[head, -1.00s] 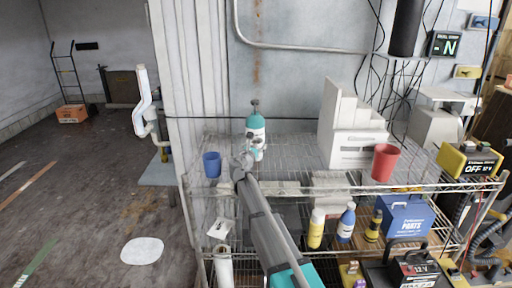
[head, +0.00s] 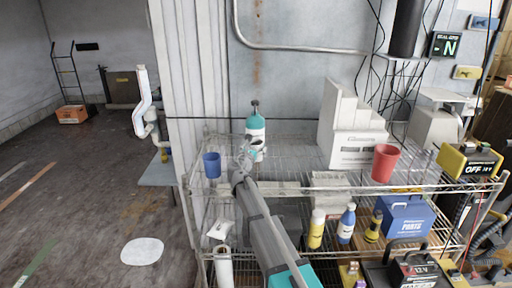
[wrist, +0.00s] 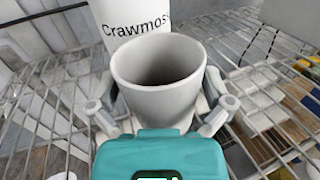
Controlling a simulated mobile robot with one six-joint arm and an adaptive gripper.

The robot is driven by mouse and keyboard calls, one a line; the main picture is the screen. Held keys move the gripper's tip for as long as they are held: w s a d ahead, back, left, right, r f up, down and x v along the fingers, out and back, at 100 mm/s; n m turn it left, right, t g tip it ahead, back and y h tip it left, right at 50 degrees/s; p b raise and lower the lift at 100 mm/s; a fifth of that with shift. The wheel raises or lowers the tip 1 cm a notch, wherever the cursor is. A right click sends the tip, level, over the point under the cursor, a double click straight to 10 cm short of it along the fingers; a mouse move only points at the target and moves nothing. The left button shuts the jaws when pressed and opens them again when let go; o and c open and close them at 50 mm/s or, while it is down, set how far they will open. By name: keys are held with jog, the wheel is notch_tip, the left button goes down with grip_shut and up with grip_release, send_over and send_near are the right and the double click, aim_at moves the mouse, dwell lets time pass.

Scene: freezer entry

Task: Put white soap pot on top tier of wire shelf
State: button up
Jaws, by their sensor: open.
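The white soap pot (wrist: 160,80) is a plain pale cup with its open mouth up. It stands between the spread fingers of my gripper (wrist: 160,104) in the wrist view. In the head view the pot (head: 258,143) shows small at the far end of my arm, with my gripper (head: 246,158) beside it. My gripper is open around the pot. The pot appears to be over the top tier of the wire shelf (head: 300,152), near its left end. Its base is hidden, so contact with the wires cannot be seen.
A teal and white bottle (head: 256,123) stands right behind the pot; its lettered side (wrist: 130,18) shows in the wrist view. A blue cup (head: 212,165) is to the left, a white stepped box (head: 352,140) and a red cup (head: 385,162) to the right. Bottles stand on the lower tier.

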jog(key=v, duration=1)
jog(key=shift+s+a, duration=0.15)
jog(key=shift+s, duration=0.1)
